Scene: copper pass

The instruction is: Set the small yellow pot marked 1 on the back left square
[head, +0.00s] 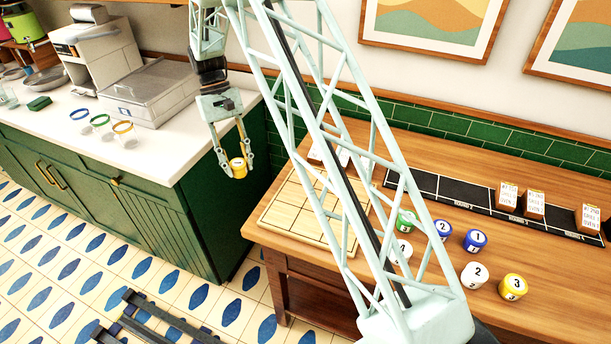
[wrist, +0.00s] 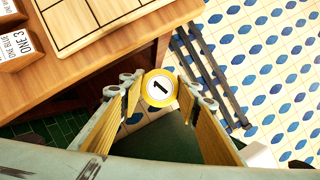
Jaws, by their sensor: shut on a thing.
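The small yellow pot marked 1 (head: 238,168) has a white lid and is held upright between the fingertips of my gripper (head: 236,164). In the wrist view the pot (wrist: 159,88) shows its "1" between the two fingers (wrist: 158,95). My gripper holds it in the air, left of the wooden table, apart from the board. The pale wooden board with a grid of squares (head: 277,212) lies at the table's left end. Part of it is hidden behind my arm. The board (wrist: 62,28) also shows at the top of the wrist view, and its visible squares look empty.
Several other pots stand on the table, including white 2 (head: 474,275), yellow 3 (head: 513,287), blue 1 (head: 475,240) and a green one (head: 405,220). A black strip (head: 455,193) with wooden card blocks (head: 535,203) runs behind them. A white counter (head: 165,150) stands at left.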

